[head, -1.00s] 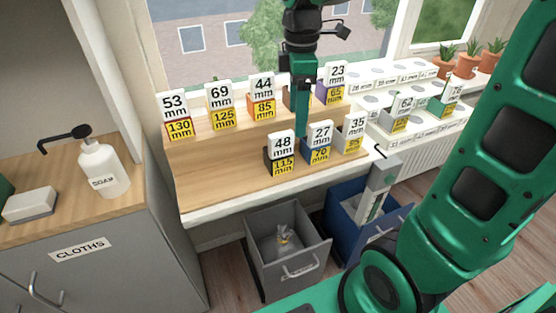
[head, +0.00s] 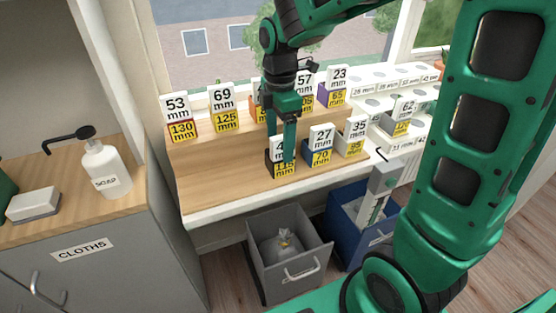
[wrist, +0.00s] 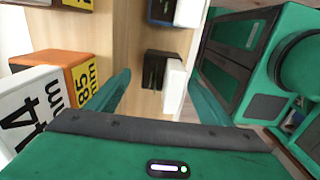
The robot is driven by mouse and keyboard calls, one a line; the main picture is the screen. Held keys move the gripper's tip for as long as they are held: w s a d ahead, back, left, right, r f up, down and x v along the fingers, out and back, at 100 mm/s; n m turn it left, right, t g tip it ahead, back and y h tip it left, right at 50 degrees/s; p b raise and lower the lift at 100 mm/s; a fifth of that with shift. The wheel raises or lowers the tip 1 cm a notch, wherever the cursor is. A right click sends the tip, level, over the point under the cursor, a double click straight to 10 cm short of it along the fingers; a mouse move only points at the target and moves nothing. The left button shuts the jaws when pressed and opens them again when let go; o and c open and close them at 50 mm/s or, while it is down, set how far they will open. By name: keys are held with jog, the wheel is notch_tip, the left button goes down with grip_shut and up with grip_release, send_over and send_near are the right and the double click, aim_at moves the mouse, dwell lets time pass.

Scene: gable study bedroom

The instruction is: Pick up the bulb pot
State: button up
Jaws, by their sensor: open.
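No object is marked as a bulb pot, and I cannot tell which one it is. Small coloured blocks with white and yellow number cards stand on a two-step wooden rack (head: 215,185). My gripper (head: 288,160) is open and points down over the front step, at the black block (head: 271,162) whose 48 mm card is partly covered by a finger. In the wrist view this black block (wrist: 154,70) shows between the open fingers (wrist: 160,75). I cannot tell whether they touch it. An orange block (wrist: 75,64) with a 44 / 85 mm card is to their left.
A blue block (head: 321,157) marked 27 / 70 stands right beside it. Blocks marked 53 (head: 182,131) and 69 (head: 225,120) stand on the back step. Grey (head: 289,268) and blue (head: 340,200) bins are below. A soap bottle (head: 106,168) is left. The rack's front left is bare.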

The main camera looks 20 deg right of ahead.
jog(key=shift+f, duration=1.4)
jog(key=shift+c, duration=0.5)
jog(key=c, duration=1.3)
jog(key=shift+r, duration=0.15)
